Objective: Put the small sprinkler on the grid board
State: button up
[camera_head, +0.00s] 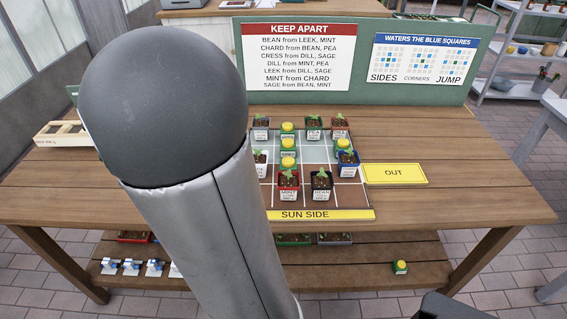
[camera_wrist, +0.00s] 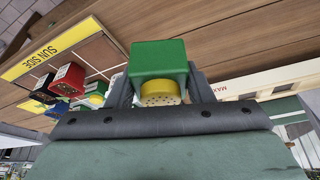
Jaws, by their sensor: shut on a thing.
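My gripper (camera_wrist: 160,90) is shut on the small sprinkler, a green block (camera_wrist: 158,58) with a yellow perforated cap, in the wrist view. The cap faces the wrist camera. My arm hides the gripper and this block in the head view. The grid board (camera_head: 350,196) lies on the table with its yellow SUN SIDE strip toward the front; it also shows at the left of the wrist view (camera_wrist: 98,50). Several potted seedlings stand on it, such as the Mint pot (camera_head: 288,186) and Bean pot (camera_head: 321,184). Similar yellow-capped green pieces (camera_head: 288,146) stand in its middle column.
A yellow OUT card (camera_head: 394,173) lies right of the board. A pale wooden tray (camera_head: 62,134) is at the table's left. A KEEP APART sign (camera_head: 297,58) and a watering chart (camera_head: 424,58) stand behind. The lower shelf holds another yellow-capped piece (camera_head: 400,267) and blue-and-white items (camera_head: 131,267).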

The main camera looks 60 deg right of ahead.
jog(key=s+d+m+g+y, duration=0.1)
jog(key=s+d+m+g, duration=0.15)
jog(key=s+m, duration=0.65)
jog(key=s+d+m+g+y, duration=0.1)
jog(key=s+d+m+g, duration=0.3)
jog(key=s, duration=1)
jog(key=shift+m+t, duration=0.5)
jog(key=shift+t, duration=0.35)
jog(key=w+d+f, duration=0.2)
jog(key=w, duration=0.1)
jog(key=w+d+f, duration=0.2)
jog(key=w+f, duration=0.1)
jog(key=w+d+f+p, duration=0.1)
jog(key=w+d+f, duration=0.1)
jog(key=w, duration=0.2)
jog(key=shift+w+d+f, duration=0.1)
jog(key=shift+f, duration=0.3)
jog(key=shift+w+d+f, duration=0.3)
jog(key=shift+w+f, duration=0.15)
jog(key=shift+f, duration=1.75)
jog(key=o, duration=1.1)
jog(key=shift+f, duration=0.1)
jog(key=shift+c, duration=0.2)
